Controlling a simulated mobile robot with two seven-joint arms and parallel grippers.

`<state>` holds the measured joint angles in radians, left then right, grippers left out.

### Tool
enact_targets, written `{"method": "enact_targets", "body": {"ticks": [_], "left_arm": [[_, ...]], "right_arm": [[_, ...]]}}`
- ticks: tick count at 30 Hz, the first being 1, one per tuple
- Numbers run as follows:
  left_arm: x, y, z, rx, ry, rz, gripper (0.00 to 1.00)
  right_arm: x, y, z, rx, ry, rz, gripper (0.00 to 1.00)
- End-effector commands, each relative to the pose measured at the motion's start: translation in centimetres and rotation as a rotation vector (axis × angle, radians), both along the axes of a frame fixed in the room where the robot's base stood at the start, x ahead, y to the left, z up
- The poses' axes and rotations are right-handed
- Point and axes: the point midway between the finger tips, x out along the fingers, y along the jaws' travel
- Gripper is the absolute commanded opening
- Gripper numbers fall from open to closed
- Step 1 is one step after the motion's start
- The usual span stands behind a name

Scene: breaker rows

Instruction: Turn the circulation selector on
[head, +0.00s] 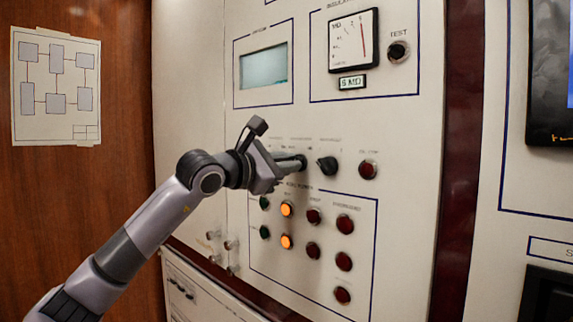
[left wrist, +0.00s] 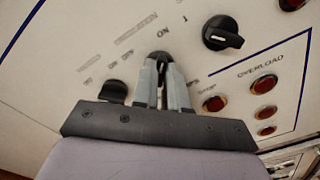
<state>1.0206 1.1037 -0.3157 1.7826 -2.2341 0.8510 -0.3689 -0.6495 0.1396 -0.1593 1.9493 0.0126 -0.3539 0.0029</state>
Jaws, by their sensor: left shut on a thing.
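My left gripper (head: 294,163) is shut on a black rotary knob (left wrist: 159,55) in the row of selectors on the cream panel. The fingers hide most of this knob, so its exact angle cannot be told. A small label above it is too blurred to read for certain. A second black selector knob (head: 327,166) stands free just to its right; its white mark shows in the left wrist view (left wrist: 222,33). A third black knob (left wrist: 112,90) sits to the left of the fingers in the wrist view. My right gripper is not in view.
Below the knobs are rows of lamps or buttons, two of them lit orange (head: 286,209). A red button (head: 368,169) sits right of the knobs. Above are a display (head: 263,68), a needle meter (head: 353,41) and a black test knob (head: 398,52).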

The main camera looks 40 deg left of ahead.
Motion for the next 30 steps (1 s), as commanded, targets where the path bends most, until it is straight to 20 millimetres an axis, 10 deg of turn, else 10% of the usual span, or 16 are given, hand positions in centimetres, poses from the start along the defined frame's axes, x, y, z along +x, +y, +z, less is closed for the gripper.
{"method": "enact_targets", "body": {"ticks": [20, 23, 30], "left_arm": [[0.0, -0.07, -0.05, 0.062, -0.004, -0.001, 0.0], [0.0, -0.07, -0.05, 0.061, -0.004, -0.001, 0.38], [0.0, -0.04, -0.03, 0.059, -0.004, -0.001, 0.38]], "right_arm": [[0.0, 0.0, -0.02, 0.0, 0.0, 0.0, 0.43], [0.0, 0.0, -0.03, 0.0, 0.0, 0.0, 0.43], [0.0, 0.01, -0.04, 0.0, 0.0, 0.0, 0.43]]}}
